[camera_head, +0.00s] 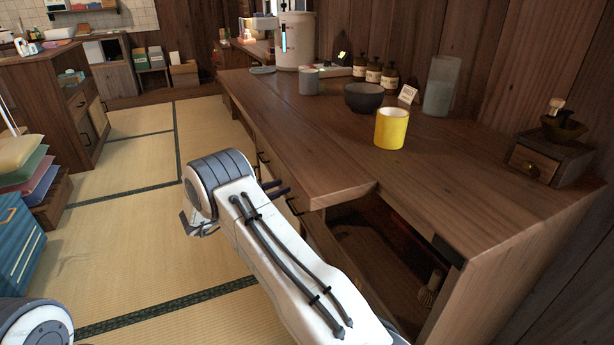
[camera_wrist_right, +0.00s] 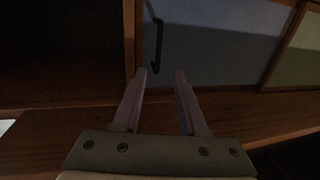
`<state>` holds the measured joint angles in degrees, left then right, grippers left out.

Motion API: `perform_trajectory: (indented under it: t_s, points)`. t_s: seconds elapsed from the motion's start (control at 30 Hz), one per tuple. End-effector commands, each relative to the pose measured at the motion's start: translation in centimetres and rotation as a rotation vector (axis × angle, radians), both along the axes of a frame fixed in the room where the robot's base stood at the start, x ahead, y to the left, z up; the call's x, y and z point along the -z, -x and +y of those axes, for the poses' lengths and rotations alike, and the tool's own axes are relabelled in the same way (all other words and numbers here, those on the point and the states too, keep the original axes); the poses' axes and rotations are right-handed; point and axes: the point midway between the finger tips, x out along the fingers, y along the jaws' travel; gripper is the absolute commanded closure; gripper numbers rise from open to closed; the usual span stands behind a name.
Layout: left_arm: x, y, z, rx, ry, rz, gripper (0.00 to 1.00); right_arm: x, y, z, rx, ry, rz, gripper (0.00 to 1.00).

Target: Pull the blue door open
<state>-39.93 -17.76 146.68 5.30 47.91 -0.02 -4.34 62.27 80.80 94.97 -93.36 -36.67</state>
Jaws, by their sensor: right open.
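The blue door (camera_wrist_right: 215,45) shows in the right wrist view as a dim blue panel, closed in its frame as far as I can see. Its dark upright bar handle (camera_wrist_right: 157,45) is near its left edge. My right gripper (camera_wrist_right: 161,75) is open and empty, with its fingertips just below the handle in the picture; whether they touch the door I cannot tell. In the head view, the right gripper (camera_head: 281,188) is beside the counter front, partly hidden by my own arm. The blue door cannot be made out there. My left gripper is out of view.
The wooden counter (camera_head: 300,130) carries a yellow cup (camera_head: 391,128), dark bowl (camera_head: 364,97) and bottles. An open dark compartment (camera_wrist_right: 60,50) lies left of the blue door, and a yellowish panel (camera_wrist_right: 300,55) right.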

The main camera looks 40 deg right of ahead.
Motion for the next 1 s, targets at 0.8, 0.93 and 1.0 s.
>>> perform_trajectory:
  t_s: [0.8, 0.93, 1.0]
  points:
    - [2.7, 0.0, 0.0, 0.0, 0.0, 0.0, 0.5, 0.0, 0.6, -10.4, 0.012, 0.006, 0.002, 0.58]
    - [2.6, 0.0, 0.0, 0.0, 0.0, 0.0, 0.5, 0.0, 0.6, -10.4, 0.011, 0.005, 0.002, 0.58]
    - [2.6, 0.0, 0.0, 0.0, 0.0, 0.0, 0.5, 0.0, 0.6, -10.4, 0.011, 0.005, 0.002, 0.58]
